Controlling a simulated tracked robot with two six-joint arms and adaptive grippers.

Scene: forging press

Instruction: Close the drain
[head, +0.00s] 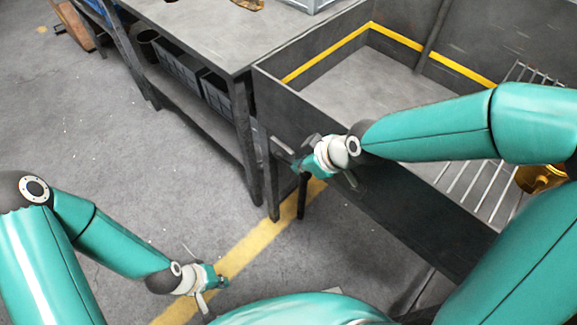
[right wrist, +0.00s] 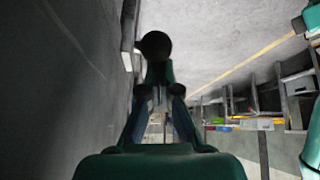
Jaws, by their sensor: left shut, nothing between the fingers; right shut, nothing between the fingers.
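The dark grey tank (head: 400,205) stands at the right in the head view, with a yellow stripe along its inner walls. My right gripper (head: 297,166) is shut at the tank's outer front wall, near its left corner, with dark fittings close around it. In the right wrist view its fingers (right wrist: 158,98) point at a dark round knob-like shape (right wrist: 156,45) right beyond the tips. I cannot tell whether they touch it, or whether it belongs to the drain. My left gripper (head: 222,283) is shut and empty over the floor, low in the head view. No drain opening is clearly visible.
A metal workbench (head: 190,35) with dark bins (head: 180,70) beneath stands left of the tank. A wire rack (head: 480,185) lies across the tank's right part, beside a brass-coloured object (head: 541,178). The floor at the left is clear, with a yellow line (head: 250,247).

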